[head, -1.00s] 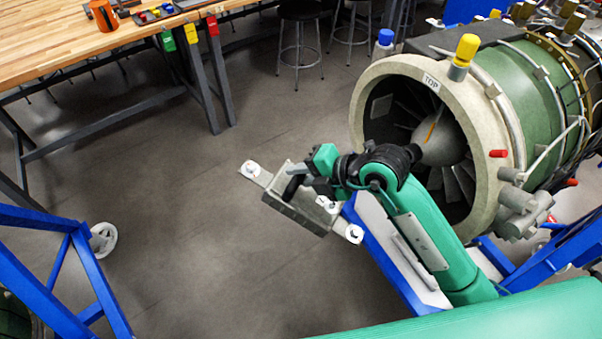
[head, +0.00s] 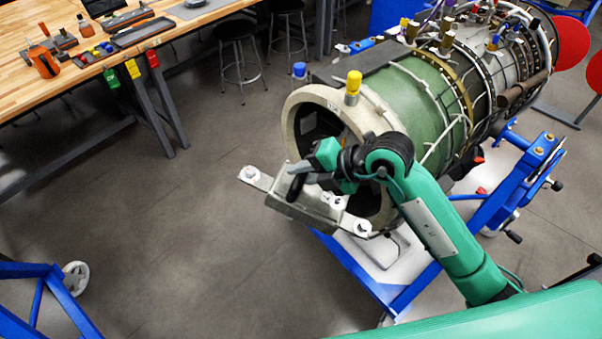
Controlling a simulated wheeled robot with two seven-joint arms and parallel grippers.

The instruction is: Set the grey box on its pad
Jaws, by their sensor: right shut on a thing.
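The gripper and arm hide part of the box and part of the engine front. A grey outlined patch (head: 388,250) lies on the white panel of the blue stand, right of and below the box; I cannot tell if it is the pad. My left gripper is out of view.
The green turbine engine (head: 415,88) rests on a blue stand (head: 510,185). A wooden workbench (head: 60,22) with tools is at the upper left, with stools beside it. Another blue frame with a wheel (head: 76,277) is at the lower left. Open floor lies between.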

